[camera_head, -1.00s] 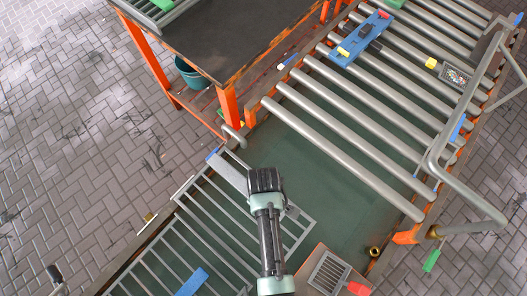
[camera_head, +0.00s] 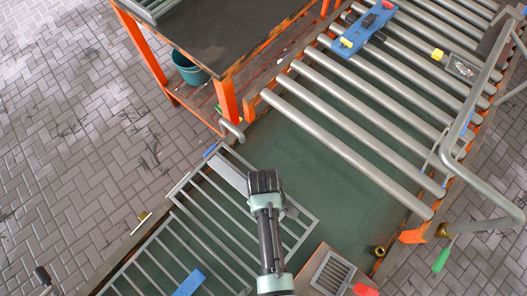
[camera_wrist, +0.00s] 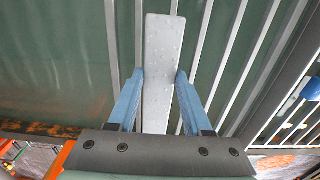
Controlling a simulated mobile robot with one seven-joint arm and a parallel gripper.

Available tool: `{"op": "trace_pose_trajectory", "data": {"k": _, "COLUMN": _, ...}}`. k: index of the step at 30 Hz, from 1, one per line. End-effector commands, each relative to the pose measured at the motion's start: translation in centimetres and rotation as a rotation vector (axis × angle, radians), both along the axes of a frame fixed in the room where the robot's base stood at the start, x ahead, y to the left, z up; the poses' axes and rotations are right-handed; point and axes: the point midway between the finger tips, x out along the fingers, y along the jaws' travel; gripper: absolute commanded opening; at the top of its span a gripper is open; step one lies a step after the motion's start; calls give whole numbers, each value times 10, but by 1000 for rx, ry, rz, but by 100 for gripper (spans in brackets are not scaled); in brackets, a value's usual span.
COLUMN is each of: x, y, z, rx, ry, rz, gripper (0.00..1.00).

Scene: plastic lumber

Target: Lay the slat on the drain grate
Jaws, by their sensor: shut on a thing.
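The slat (camera_head: 229,174) is a flat light-grey strip that reaches out to the upper left from my gripper (camera_head: 262,180) in the head view. In the wrist view the slat (camera_wrist: 161,60) lies between the two blue fingers of my gripper (camera_wrist: 160,74), which is shut on it. A large grey barred grate (camera_head: 193,222), which I take as the drain grate, lies under and around the slat; its bars (camera_wrist: 112,45) also show in the wrist view. I cannot tell whether the slat touches the bars. My arm hides part of the grate.
A blue piece (camera_head: 189,283) lies on the grate's near part. A small grille on a brown plate (camera_head: 331,272) and a red piece (camera_head: 365,290) are at lower right. Metal rollers (camera_head: 345,138) and an orange-legged dark table (camera_head: 220,35) stand beyond. Green surface (camera_head: 335,205) is bare between.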

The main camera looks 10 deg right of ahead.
Motion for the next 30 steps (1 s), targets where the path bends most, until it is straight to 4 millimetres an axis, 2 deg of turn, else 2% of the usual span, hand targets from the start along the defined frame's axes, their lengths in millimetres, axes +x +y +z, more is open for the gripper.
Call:
{"op": "trace_pose_trajectory", "data": {"k": 24, "x": 1, "y": 0, "z": -14, "rx": 0, "ry": -1, "rz": 0, "gripper": 0}}
{"op": "trace_pose_trajectory", "data": {"k": 25, "x": 1, "y": 0, "z": -14, "rx": 0, "ry": -1, "rz": 0, "gripper": 51}}
{"op": "trace_pose_trajectory", "data": {"k": 30, "x": 0, "y": 0, "z": -14, "rx": 0, "ry": -1, "rz": 0, "gripper": 82}}
